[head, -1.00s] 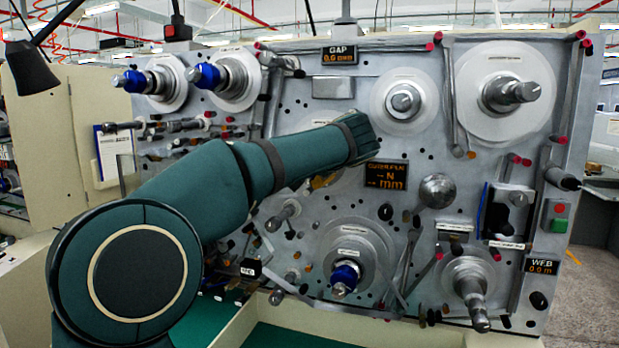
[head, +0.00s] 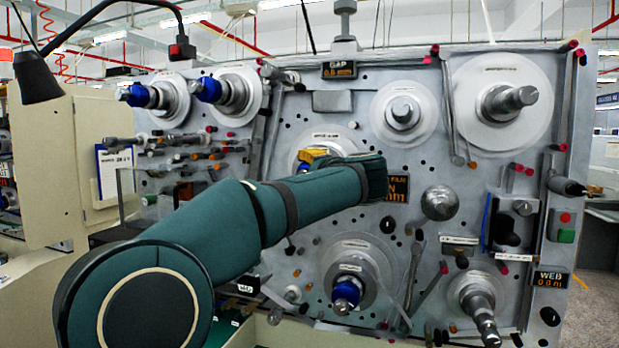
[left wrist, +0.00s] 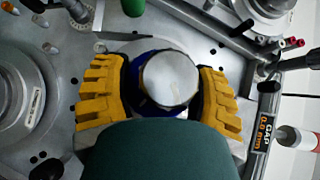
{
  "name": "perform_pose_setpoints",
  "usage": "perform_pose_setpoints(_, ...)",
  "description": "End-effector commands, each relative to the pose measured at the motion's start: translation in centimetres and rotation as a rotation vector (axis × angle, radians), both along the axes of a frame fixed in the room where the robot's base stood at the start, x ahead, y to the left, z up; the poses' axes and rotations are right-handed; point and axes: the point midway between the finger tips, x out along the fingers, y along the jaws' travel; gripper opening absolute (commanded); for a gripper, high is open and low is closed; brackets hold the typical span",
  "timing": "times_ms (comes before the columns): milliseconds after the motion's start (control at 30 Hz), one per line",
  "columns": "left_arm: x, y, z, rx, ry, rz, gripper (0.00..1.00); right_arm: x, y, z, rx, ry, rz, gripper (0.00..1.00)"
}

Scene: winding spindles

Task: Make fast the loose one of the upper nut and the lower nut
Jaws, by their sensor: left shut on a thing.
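The upper nut (left wrist: 137,97) shows in the left wrist view as a blue ring around the round silver end of a spindle (left wrist: 170,79). My left gripper (left wrist: 163,92) has one yellow finger on each side of it and is shut on it. The lower nut (head: 346,292) is blue and sits on the spindle of the lower middle disc, clear of my gripper. My right gripper is in neither view.
Two more blue nuts (head: 207,89) (head: 137,95) sit on spindles at the upper left. Bare spindles (head: 509,100) (head: 403,114) stick out at the upper right, and another (head: 481,305) at the lower right. Rods and rollers (head: 180,140) project left of my gripper.

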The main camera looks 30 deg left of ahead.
Motion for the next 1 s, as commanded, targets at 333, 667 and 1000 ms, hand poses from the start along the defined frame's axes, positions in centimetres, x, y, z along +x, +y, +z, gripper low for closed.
perform_pose_setpoints(333,0.0,-0.1,-0.1,0.001,0.003,-0.001,0.94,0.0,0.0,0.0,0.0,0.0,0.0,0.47)
perform_pose_setpoints(667,-0.1,-0.2,0.0,0.0,0.001,-0.001,0.94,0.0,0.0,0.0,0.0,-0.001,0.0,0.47)
perform_pose_setpoints(1000,-2.8,-4.7,0.5,-0.001,0.0,-0.005,0.94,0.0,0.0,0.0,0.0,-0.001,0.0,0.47)
